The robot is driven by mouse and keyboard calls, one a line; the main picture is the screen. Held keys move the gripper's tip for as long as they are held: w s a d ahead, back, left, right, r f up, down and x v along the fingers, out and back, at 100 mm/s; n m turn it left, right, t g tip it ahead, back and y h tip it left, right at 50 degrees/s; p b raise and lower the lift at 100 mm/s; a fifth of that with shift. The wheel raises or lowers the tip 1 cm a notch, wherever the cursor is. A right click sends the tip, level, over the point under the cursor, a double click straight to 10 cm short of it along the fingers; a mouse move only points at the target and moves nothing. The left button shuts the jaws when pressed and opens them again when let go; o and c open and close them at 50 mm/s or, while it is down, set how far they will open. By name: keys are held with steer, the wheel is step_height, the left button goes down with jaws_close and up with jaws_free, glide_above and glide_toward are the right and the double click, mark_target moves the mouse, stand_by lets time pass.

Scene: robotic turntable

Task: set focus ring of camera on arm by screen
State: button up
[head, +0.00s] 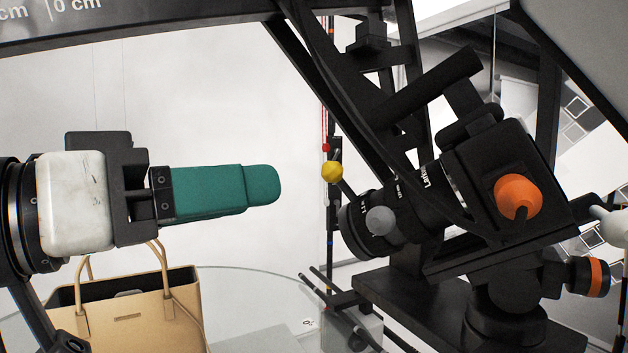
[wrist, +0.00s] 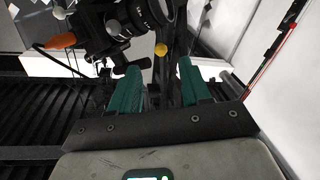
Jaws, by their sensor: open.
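The black camera (head: 497,180) is mounted on a dark arm at the right of the head view, its lens (head: 410,212) pointing left and slightly down. A grey round knob (head: 381,220) sits on the lens side, and a yellow ball (head: 332,170) is near the lens front. The camera also shows at the top of the wrist view (wrist: 88,22), with the yellow ball (wrist: 161,49). My gripper (head: 277,184) has green fingers, points right, and is left of the lens, apart from it. In the wrist view my gripper (wrist: 159,66) is open and empty. No screen is recognisable.
A tan handbag (head: 155,313) stands at lower left beside a glass round table (head: 250,300). Dark diagonal beams (head: 320,75) and a hanging cable cross above the lens. An orange plug (head: 517,196) sticks out of the camera body. Between fingertips and lens is open space.

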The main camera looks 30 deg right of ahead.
mark_target(327, 179)
steer(key=d, duration=0.3)
steer(key=w+d+p, duration=0.1)
steer(key=d, duration=0.2)
steer(key=d+p, duration=0.1)
steer(key=d, duration=0.2)
steer(key=shift+w+d, duration=0.25)
steer(key=shift+d, duration=0.1)
steer(key=shift+c, duration=0.2)
jaws_close()
